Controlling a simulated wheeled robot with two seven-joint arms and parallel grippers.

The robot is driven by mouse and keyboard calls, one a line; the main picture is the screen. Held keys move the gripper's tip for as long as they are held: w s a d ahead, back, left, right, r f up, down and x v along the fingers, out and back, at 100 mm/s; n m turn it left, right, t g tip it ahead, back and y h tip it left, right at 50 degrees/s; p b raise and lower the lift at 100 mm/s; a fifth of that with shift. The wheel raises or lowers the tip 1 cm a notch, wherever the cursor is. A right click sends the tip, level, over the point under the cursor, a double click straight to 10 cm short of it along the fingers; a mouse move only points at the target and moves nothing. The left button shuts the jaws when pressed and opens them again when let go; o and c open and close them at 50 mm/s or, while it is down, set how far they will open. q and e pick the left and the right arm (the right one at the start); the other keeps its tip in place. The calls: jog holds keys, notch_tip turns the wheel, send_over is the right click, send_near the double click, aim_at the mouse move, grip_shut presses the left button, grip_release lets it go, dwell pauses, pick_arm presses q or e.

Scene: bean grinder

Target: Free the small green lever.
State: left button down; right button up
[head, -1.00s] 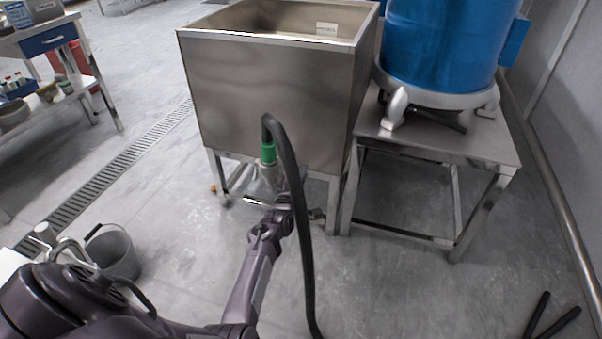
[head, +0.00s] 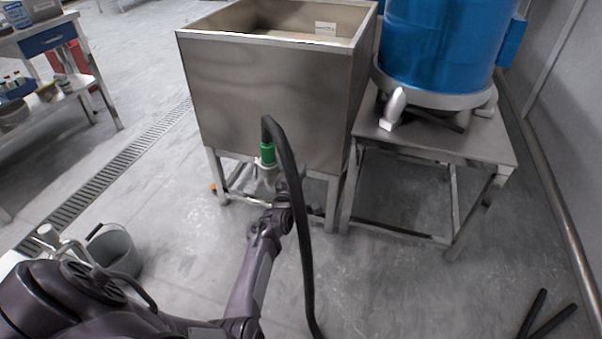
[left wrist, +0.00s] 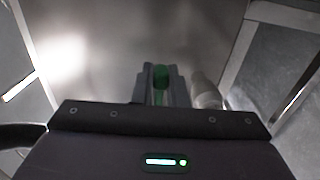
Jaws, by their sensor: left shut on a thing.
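A green part (head: 267,153) shows in the head view under the steel sink (head: 265,90), at the upper end of a black hose (head: 298,220) and above a pale metal fitting (head: 266,172). In the left wrist view, a small dark green lever (left wrist: 162,76) stands between the two grey fingers of my left gripper (left wrist: 161,90). The fingers are shut on it. In the head view my left gripper (head: 272,186) is small and partly hidden behind the arm and hose below the sink. A pale cylinder (left wrist: 206,92) stands right of the fingers. My right gripper is out of view.
A blue drum (head: 440,45) stands on a steel table (head: 470,150) to the right. A grey bucket (head: 115,250) is on the floor at left, near a floor drain (head: 100,180). Two dark rods (head: 545,318) show at bottom right. Sink legs flank the gripper.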

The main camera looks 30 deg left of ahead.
pick_arm(q)
jog(key=c, duration=1.7)
grip_release()
jog(key=shift+s, duration=0.1)
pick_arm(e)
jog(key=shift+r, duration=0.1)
